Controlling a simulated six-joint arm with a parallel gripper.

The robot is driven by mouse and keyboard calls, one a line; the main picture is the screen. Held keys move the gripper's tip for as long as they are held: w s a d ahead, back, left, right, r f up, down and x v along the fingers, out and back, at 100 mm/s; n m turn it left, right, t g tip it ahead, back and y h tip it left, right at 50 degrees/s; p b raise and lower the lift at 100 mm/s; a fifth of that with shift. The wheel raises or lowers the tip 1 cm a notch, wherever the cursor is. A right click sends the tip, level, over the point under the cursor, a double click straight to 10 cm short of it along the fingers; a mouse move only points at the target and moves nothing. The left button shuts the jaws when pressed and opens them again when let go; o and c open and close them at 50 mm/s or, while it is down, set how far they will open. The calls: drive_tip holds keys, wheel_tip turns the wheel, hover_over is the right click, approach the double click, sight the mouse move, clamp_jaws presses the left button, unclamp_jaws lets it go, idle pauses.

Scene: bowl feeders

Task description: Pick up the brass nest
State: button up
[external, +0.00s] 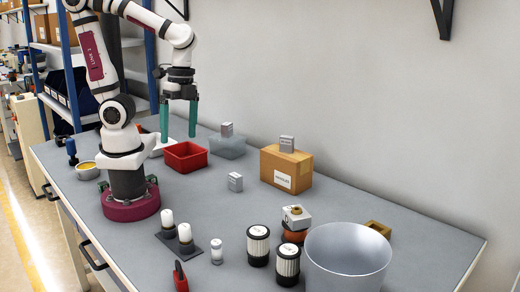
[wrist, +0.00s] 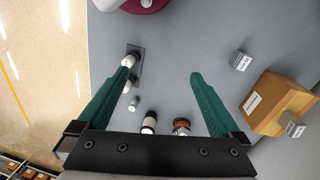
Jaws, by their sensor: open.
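A brass-coloured block (external: 378,229), which looks like the brass nest, lies on the table at the right, behind the big metal bowl (external: 346,262). The bowl's rim hides part of it, and I cannot make it out in the wrist view. My gripper (external: 178,138) hangs above the table near the red bin, far to the left of the brass block. Its two green fingers are apart with nothing between them; they also show in the wrist view (wrist: 162,70).
Black-and-white cylinders (external: 288,262) and a white box with a brass-coloured knob (external: 295,214) on an orange-brown piece stand left of the bowl. A cardboard box (external: 286,172), red bin (external: 186,157) and grey box (external: 235,182) are farther back. Table between is partly clear.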

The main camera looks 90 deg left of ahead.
drive_tip(key=w+d+f+m+t+h, duration=0.1)
drive_tip(key=w+d+h, duration=0.25)
drive_tip(key=w, duration=0.45)
drive_tip(key=w+d+f+m+h, duration=0.1)
drive_tip(key=w+d+h, duration=0.25)
drive_tip(key=w, duration=0.35)
drive_tip(key=t, duration=0.9)
approach(366, 223)
drive_tip(key=shift+h, duration=0.4)
drive_tip(key=x, duration=1)
clamp_jaws()
